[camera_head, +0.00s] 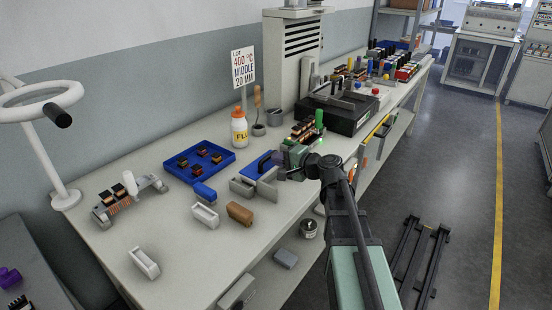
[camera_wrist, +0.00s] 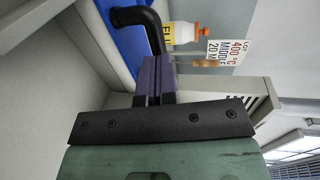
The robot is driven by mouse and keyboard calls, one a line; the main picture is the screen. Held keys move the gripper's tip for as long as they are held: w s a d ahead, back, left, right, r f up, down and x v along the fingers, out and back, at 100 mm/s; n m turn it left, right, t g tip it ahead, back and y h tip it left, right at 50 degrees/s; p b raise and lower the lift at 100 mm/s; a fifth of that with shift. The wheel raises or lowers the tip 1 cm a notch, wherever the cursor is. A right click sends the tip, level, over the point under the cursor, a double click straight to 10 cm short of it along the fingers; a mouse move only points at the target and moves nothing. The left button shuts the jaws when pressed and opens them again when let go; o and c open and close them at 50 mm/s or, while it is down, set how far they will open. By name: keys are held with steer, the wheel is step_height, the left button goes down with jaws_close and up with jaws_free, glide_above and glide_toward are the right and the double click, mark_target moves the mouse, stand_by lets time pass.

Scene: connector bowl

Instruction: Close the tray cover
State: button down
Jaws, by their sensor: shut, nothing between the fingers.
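A blue panel with a dark handle (camera_head: 263,164), which looks like the tray cover, is at the middle of the bench in the head view. It seems tilted, but how far cannot be told. In the wrist view the blue panel (camera_wrist: 128,42) and its black curved handle (camera_wrist: 140,20) are close ahead of my fingers. My gripper (camera_head: 284,172) is just right of the panel, its tips partly hidden. In the wrist view my gripper (camera_wrist: 153,62) has its purple fingers together and empty, near the handle's lower end; contact cannot be told.
A grey box (camera_head: 242,187) stands in front of the panel. A blue tray (camera_head: 180,169) with several connectors lies to the left. A white bottle (camera_head: 240,130), a sign (camera_head: 243,68) and a tall grey machine (camera_head: 290,60) stand behind. A brown block (camera_head: 240,212) is nearer the front edge.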

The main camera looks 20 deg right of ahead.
steer(key=p+v, duration=0.2)
steer(key=v, duration=1.1)
steer(key=s+a+f+n+g+h+p, duration=0.3)
steer(key=s+a+f+n+g+p, duration=0.15)
steer(key=s+f+g, duration=0.2)
steer(key=s+a+r+n+g+h+p, duration=0.4)
steer(key=s+a+n+g+h+p, duration=0.2)
steer(key=a, duration=0.3)
steer(key=shift+r+h+p, duration=0.3)
steer(key=shift+p, duration=0.45)
